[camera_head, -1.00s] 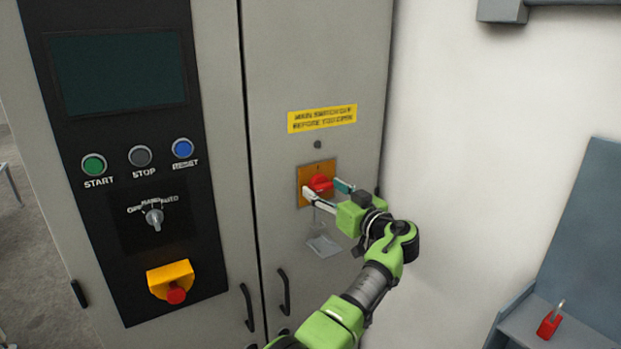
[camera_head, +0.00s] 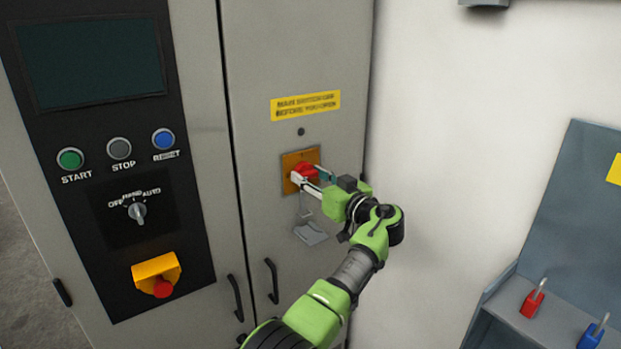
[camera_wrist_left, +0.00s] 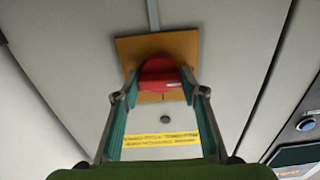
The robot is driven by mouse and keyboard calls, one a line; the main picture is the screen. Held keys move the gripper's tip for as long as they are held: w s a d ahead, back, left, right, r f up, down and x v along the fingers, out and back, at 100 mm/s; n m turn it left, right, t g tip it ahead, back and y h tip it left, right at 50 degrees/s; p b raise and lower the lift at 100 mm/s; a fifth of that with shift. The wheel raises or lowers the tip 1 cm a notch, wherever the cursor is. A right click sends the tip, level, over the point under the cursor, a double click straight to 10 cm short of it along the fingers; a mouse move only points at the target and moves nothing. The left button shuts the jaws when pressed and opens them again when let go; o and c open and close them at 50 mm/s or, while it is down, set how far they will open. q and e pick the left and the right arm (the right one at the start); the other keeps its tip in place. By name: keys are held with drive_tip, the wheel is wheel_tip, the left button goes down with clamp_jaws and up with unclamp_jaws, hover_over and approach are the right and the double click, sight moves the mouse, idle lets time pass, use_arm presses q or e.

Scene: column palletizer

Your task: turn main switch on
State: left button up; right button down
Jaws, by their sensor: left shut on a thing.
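The main switch is a red rotary handle (camera_head: 306,171) on an orange-yellow plate (camera_head: 290,160), on the right cabinet door below a yellow warning label (camera_head: 305,105). My left gripper (camera_head: 311,178) reaches it from the lower right and is shut on the red handle. In the left wrist view the red handle (camera_wrist_left: 160,72) sits between the two fingertips (camera_wrist_left: 158,88), with the plate (camera_wrist_left: 190,44) behind it. The fingers hide part of the handle in the head view. My right gripper is not in view.
A black control panel with a screen (camera_head: 90,60), START, STOP and RESET buttons (camera_head: 119,148), a selector knob (camera_head: 137,211) and an emergency stop (camera_head: 162,287) is left. Door handles (camera_head: 271,280) are below. Padlocks, red (camera_head: 532,302) and blue (camera_head: 592,332), are at lower right.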

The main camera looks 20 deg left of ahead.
use_arm(q)
drive_tip(key=shift+a+f+m+b, duration=0.1)
drive_tip(key=shift+m+b, duration=0.7)
drive_tip(key=shift+b, duration=0.25)
drive_tip(key=shift+m+b, duration=0.75)
drive_tip(key=shift+m, duration=0.05)
drive_tip(key=shift+m+b, duration=0.55)
drive_tip(key=shift+m, duration=0.35)
drive_tip(key=m, duration=0.2)
drive_tip(key=shift+r+m+b, duration=0.2)
drive_tip(key=shift+m+b, duration=0.15)
drive_tip(key=shift+m, duration=0.05)
drive_tip(key=m, duration=0.2)
drive_tip(key=shift+r+m, duration=0.1)
drive_tip(key=shift+m, duration=1.2)
drive_tip(key=m+p, duration=0.2)
drive_tip(key=m, duration=0.2)
drive_tip(key=shift+m, duration=0.4)
